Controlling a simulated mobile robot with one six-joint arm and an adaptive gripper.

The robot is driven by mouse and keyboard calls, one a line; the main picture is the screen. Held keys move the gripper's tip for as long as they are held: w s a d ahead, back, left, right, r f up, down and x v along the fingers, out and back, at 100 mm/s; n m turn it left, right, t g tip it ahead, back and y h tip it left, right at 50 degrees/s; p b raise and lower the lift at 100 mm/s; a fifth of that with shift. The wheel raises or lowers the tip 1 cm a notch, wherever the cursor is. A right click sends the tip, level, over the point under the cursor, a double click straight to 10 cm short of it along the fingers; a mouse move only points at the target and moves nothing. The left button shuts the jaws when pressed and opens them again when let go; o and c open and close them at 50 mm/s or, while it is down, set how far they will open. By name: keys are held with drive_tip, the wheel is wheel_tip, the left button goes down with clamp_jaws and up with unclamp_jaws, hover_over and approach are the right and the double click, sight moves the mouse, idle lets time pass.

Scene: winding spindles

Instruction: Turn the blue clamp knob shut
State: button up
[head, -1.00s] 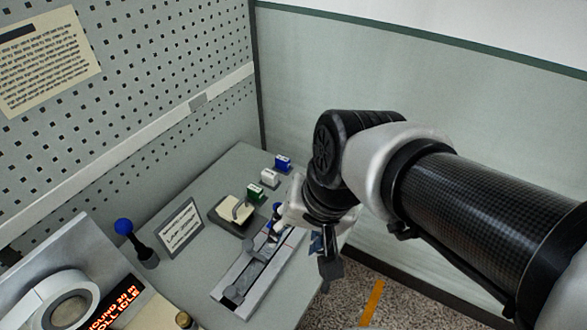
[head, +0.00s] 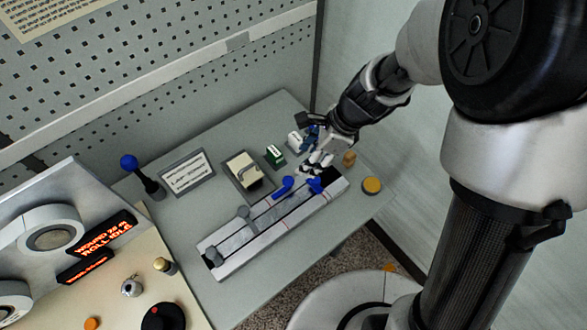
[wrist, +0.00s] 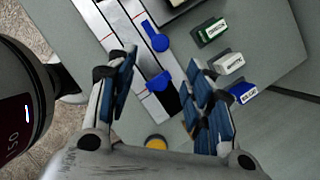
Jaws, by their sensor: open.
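Two blue parts sit on the grey slotted rail (head: 222,258) on the table. One blue part (head: 284,187) is near the rail's middle, shaped like a short lever with a round end in the wrist view (wrist: 155,37). The other blue part (head: 316,185) is near the rail's far end, and it also shows in the wrist view (wrist: 159,80). I cannot tell for sure which is the clamp knob. My gripper (head: 316,150) is open and empty above the far end of the rail. In the wrist view the end part lies between its spread fingers (wrist: 162,88), apart from both.
Green (wrist: 212,30), white (wrist: 228,62) and blue (wrist: 243,92) labelled blocks stand beside the rail. A yellow disc (head: 372,185) lies near the table's right edge. A blue-ball lever (head: 129,162), a sign (head: 187,173) and a tray (head: 243,171) are left of the gripper.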

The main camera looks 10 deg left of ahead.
sight(289, 180)
drive_tip(key=b+x, duration=0.4)
drive_tip(key=x, duration=0.9)
drive_tip(key=shift+w+d+f+b, duration=0.1)
drive_tip(key=shift+f+b, duration=0.05)
drive_tip(key=shift+b, duration=0.2)
drive_tip(key=shift+c, duration=0.2)
drive_tip(key=c, duration=1)
